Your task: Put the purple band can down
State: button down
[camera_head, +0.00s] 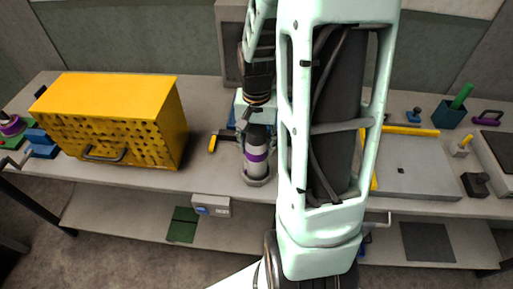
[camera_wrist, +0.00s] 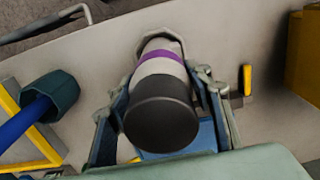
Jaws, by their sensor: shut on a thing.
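The purple band can (camera_head: 257,157) is a grey-white cylinder with a purple stripe, near the bench's front edge in the head view. In the wrist view the can (camera_wrist: 162,75) points its dark round end at the camera, with its purple band towards the far end. My gripper (camera_wrist: 160,88) is shut on the can, a finger on each side. In the head view my gripper (camera_head: 257,150) sits low over the bench (camera_head: 205,178). I cannot tell whether the can's lower end touches the bench.
A yellow perforated box (camera_head: 115,118) stands to the left. A yellow-and-black tool (camera_head: 214,143) lies just left of the can. A grey plate (camera_head: 418,170) with yellow bars lies to the right. A dark green cup (camera_head: 450,115) stands at the back right. Bare bench lies left of the can.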

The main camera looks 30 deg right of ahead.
jog(key=shift+f, duration=0.45)
jog(key=c, duration=1)
grip_release()
jog(key=shift+f, duration=0.1)
notch_tip(320, 180, up, 12)
jog(key=shift+r, duration=0.2)
